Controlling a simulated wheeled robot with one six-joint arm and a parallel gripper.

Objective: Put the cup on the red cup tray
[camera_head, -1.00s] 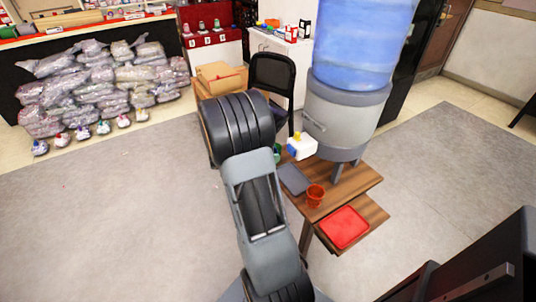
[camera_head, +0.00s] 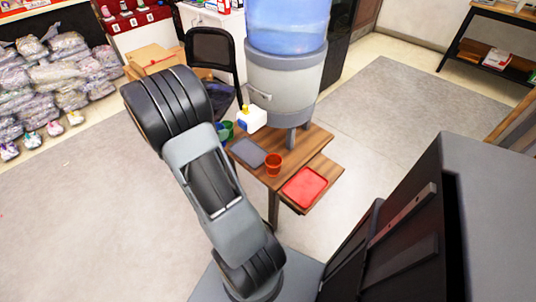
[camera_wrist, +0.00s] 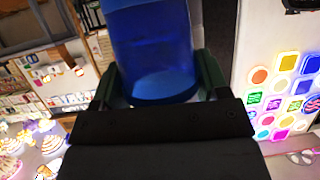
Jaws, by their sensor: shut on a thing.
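In the wrist view my gripper (camera_wrist: 160,82) is shut on a blue cup (camera_wrist: 150,45), with a dark green finger on each side of it. In the head view my arm hides most of the gripper; a small blue patch (camera_head: 222,134) and a green patch (camera_head: 229,129) show beside the arm, and I cannot tell which parts they are. The red cup tray (camera_head: 304,187) lies empty on the lower wooden shelf at the table's right. An orange-red cup (camera_head: 273,165) stands upright on the table's near edge, left of that tray.
A dark grey tray (camera_head: 248,152) lies left of the orange-red cup on the wooden table (camera_head: 295,155). A white carton (camera_head: 252,119) and a large water dispenser (camera_head: 285,80) stand behind. A black chair (camera_head: 212,60) is at the back left. The floor around is mostly clear.

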